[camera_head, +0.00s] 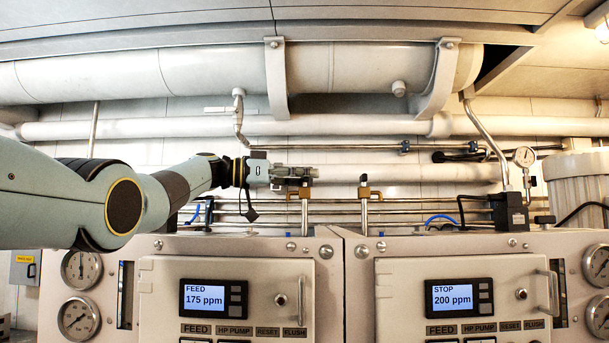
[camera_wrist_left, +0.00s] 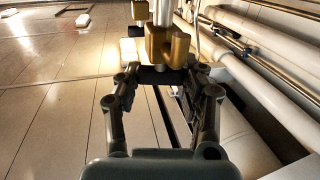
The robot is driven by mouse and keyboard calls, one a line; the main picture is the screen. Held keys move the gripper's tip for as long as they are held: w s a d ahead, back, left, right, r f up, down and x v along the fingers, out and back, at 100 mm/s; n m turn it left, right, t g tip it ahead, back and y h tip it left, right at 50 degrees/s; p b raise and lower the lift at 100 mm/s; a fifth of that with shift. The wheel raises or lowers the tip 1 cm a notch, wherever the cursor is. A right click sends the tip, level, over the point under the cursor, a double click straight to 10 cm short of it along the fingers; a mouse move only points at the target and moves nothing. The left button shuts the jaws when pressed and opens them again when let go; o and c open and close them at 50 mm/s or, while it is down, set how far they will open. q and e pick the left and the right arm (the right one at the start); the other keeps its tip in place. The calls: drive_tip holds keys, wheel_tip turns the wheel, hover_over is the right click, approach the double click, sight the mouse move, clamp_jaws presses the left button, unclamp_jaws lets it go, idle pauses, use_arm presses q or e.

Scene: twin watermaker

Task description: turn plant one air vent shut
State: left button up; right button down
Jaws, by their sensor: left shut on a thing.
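The plant one air vent is a small brass valve (camera_head: 305,192) on a thin upright pipe above the left panel. My left arm comes in from the left and its gripper (camera_head: 304,174) is at the top of this valve. In the left wrist view the brass body (camera_wrist_left: 177,47) stands just beyond my fingertips (camera_wrist_left: 163,76). A dark bar-like handle (camera_wrist_left: 158,76) lies across between the fingers, and the gripper is shut on it. The fingers hide part of the handle, so its exact angle is hard to tell. My right gripper is not in view.
A similar brass valve (camera_head: 364,191) stands to the right, above the other panel. The left display (camera_head: 209,298) reads FEED 175 ppm, the right display (camera_head: 458,296) STOP 200 ppm. Horizontal pipes run behind the gripper. A white-handled valve (camera_head: 238,108) hangs above my wrist.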

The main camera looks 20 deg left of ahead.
use_arm(q)
drive_tip(key=shift+f, duration=0.25)
drive_tip(key=o, duration=1.2)
drive_tip(key=shift+r, duration=0.1)
drive_tip(key=shift+t, duration=0.3)
